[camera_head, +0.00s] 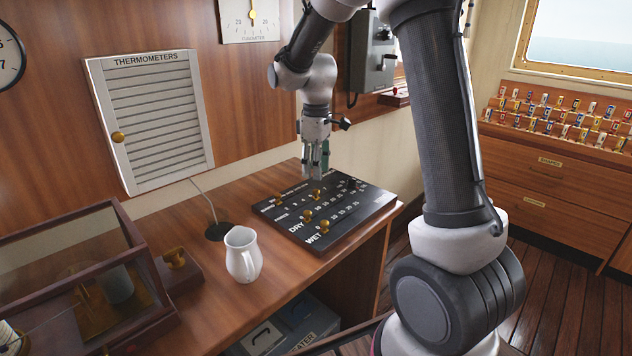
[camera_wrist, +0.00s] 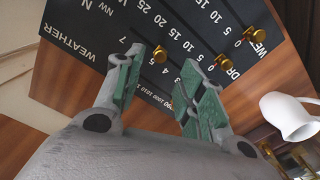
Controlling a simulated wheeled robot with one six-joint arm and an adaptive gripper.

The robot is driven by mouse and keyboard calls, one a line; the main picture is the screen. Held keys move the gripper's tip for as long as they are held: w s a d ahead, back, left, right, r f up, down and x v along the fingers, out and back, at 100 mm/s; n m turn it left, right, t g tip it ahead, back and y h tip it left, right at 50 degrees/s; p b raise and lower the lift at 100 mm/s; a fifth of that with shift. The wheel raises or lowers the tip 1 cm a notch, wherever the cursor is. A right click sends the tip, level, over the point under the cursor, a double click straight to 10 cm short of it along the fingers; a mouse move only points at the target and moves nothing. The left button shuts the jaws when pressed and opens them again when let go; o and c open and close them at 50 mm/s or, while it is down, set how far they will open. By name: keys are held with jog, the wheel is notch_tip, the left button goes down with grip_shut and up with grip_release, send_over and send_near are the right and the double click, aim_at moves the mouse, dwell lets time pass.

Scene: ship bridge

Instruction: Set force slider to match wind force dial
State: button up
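A black panel (camera_head: 355,214) of brass sliders lies on the wooden counter. In the wrist view, the panel (camera_wrist: 113,20) appears upside down with the word WEATHER at left. One brass knob (camera_wrist: 160,54) shows just beyond the fingertips; the DRY knob (camera_wrist: 222,61) and WET knob (camera_wrist: 256,36) are to its right. My gripper (camera_head: 316,172) hangs above the panel's back part. Its green-padded fingers (camera_wrist: 165,68) are apart, with nothing between them. No dial is recognisable as wind force.
A white jug (camera_head: 243,254) stands left of the panel. A glass-topped wooden case (camera_head: 70,270) is farther left. A louvred THERMOMETERS cabinet (camera_head: 150,110), a clinometer (camera_head: 250,18) and a partly cut-off round dial (camera_head: 8,55) are on the wall. Counter between jug and panel is clear.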

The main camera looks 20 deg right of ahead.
aim_at(316, 190)
notch_tip(316, 190, up, 6)
dwell(0.6)
jog(key=s+d+r+m+t, duration=0.2)
jog(key=s+m, duration=0.2)
jog(key=s, duration=1)
jog(key=s+d+r+m+t, duration=0.2)
jog(key=s+m, duration=0.3)
jog(key=s, duration=0.9)
jog(key=shift+s+d+r, duration=0.15)
jog(key=shift+d+r, duration=0.55)
